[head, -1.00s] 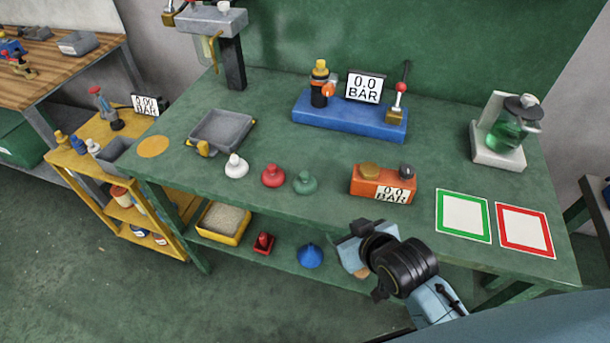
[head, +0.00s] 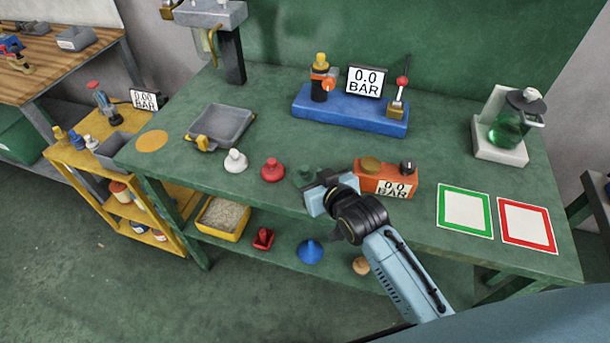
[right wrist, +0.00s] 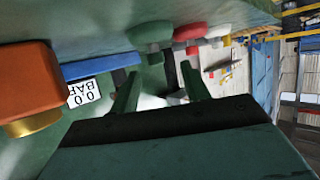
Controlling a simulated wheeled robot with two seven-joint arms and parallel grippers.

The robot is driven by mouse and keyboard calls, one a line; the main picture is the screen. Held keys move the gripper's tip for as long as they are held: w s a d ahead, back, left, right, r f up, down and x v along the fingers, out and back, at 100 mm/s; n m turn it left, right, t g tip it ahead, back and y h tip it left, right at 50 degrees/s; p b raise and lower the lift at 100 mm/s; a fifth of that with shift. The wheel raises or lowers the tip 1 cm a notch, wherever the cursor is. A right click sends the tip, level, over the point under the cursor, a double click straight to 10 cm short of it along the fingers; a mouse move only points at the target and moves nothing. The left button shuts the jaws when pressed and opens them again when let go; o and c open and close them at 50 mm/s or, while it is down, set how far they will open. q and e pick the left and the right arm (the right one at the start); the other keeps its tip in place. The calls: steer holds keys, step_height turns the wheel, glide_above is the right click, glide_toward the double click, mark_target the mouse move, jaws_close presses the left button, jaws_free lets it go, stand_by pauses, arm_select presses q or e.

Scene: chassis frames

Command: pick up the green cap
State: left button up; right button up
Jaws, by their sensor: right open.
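The green cap (head: 302,174) stands on the green bench, at the right end of a row with the red cap (head: 272,169) and the white cap (head: 235,161). In the head view my right gripper (head: 312,184) is just in front of the green cap and hides part of it. In the right wrist view the right gripper (right wrist: 160,82) is open and empty between its fingers. The green cap (right wrist: 151,36) shows ahead of the fingertips there, apart from them. My left gripper is not in view.
An orange gauge block (head: 385,180) stands just right of my right gripper, partly behind the wrist. A grey tray (head: 221,126) is at the left and a blue base (head: 350,115) with a gauge at the back. Green and red framed cards (head: 464,213) lie at the right.

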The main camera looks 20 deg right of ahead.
mark_target(306, 169)
steer(key=x, duration=0.5)
steer(key=shift+d+f+b, duration=0.15)
steer(key=shift+d+b, duration=0.05)
steer(key=shift+b, duration=0.2)
jaws_close()
